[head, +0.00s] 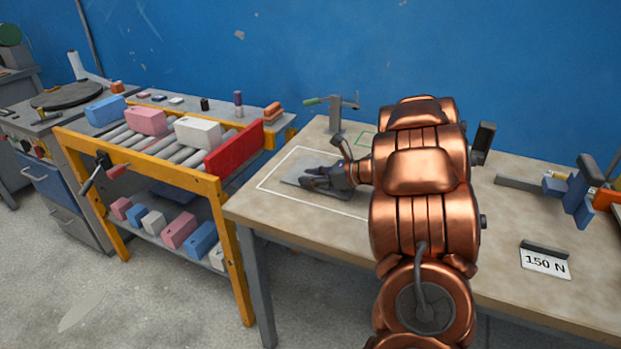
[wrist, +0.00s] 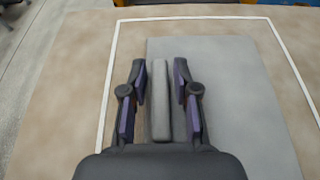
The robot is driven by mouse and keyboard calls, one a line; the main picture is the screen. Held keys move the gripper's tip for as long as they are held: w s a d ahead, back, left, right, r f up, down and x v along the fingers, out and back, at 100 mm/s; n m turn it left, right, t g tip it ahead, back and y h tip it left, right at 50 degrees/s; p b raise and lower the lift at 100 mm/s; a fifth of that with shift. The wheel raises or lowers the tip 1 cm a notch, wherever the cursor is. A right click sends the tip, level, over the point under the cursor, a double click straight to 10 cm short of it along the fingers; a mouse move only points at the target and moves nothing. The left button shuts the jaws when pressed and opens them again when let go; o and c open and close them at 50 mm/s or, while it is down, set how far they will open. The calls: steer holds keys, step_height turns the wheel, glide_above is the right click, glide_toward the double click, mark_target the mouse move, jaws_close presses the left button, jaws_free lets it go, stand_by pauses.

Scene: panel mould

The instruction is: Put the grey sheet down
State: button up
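The grey sheet (wrist: 235,100) looks flat on the table, inside a white outlined rectangle (wrist: 115,60) as far as the wrist view shows. In the head view part of the sheet (head: 296,172) shows to the left of my gripper (head: 315,180). A lighter grey bar (wrist: 161,110) runs along the sheet's left side in the wrist view. My gripper (wrist: 160,75) has its two fingers on either side of this bar, with a narrow gap at each side. It looks open. My gripper's body hides the near end of the sheet.
A yellow roller rack (head: 160,155) with coloured blocks stands left of the table.

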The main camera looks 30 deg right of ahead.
steer(key=shift+o, duration=0.5)
steer(key=shift+r, duration=0.1)
steer(key=shift+r+p, duration=0.15)
steer(key=shift+p, duration=0.25)
steer(key=shift+s+d, duration=0.25)
steer(key=shift+s, duration=0.05)
steer(key=b+v, duration=0.1)
steer(key=v, duration=1)
steer(key=shift+s, duration=0.2)
steer(key=shift+w, duration=0.1)
